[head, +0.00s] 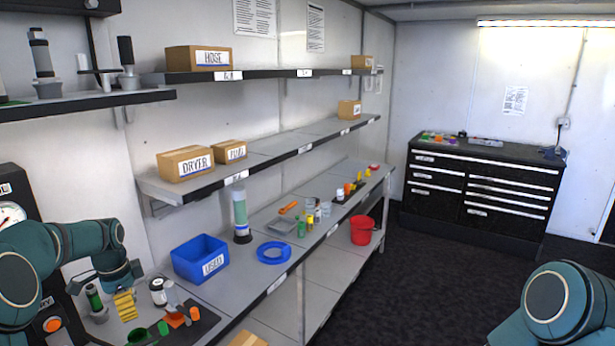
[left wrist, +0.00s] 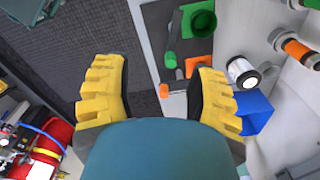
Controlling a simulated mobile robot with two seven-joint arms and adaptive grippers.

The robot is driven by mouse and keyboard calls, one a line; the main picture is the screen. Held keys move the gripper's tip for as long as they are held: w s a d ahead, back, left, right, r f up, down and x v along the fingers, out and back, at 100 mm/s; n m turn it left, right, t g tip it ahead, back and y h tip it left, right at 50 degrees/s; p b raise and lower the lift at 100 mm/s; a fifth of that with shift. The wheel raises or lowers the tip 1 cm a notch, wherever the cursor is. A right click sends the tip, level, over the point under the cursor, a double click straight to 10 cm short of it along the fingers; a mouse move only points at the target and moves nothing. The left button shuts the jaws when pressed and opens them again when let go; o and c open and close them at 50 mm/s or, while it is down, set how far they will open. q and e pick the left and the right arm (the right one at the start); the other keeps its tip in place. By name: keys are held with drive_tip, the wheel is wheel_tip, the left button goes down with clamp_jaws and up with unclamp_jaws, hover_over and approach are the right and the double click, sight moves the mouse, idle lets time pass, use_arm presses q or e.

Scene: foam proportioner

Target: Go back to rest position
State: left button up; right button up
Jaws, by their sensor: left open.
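My left gripper (head: 125,303) has yellow fingers and hangs at the lower left of the head view, beside the bench with small parts. In the left wrist view my left gripper (left wrist: 152,100) has its two yellow fingers wide apart, with nothing between them but dark floor and the bench edge. My right arm shows only as a teal link at the lower right of the head view; its gripper is out of view.
A dark mat (head: 196,322) with green and orange parts lies close to the left gripper. A blue bin (head: 201,259), a blue ring (head: 274,253) and a clear-green cylinder (head: 241,215) stand on the bench. A red bucket (head: 362,230) is farther back. Dark floor (head: 400,290) is open at right.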

use_arm(q)
drive_tip(key=s+d+f+n+t+h+b, duration=0.1)
drive_tip(key=s+d+f+n, duration=0.1)
drive_tip(key=d+f, duration=0.9)
drive_tip(key=s+d+f+n+h+b, duration=0.1)
drive_tip(key=s+d+f+n+h, duration=0.15)
drive_tip(key=d+f, duration=0.85)
drive_tip(key=s+d+f+n+b, duration=0.1)
drive_tip(key=s+d+f+n, duration=0.2)
drive_tip(key=s+d, duration=0.4)
drive_tip(key=s+d+f+n+b, duration=0.1)
drive_tip(key=s+d+f+n, duration=0.2)
drive_tip(key=s+d, duration=0.4)
drive_tip(key=shift+s+d+n+t, duration=0.4)
drive_tip(key=shift+s+n, duration=0.25)
drive_tip(key=shift+s, duration=0.55)
drive_tip(key=shift+h, duration=0.25)
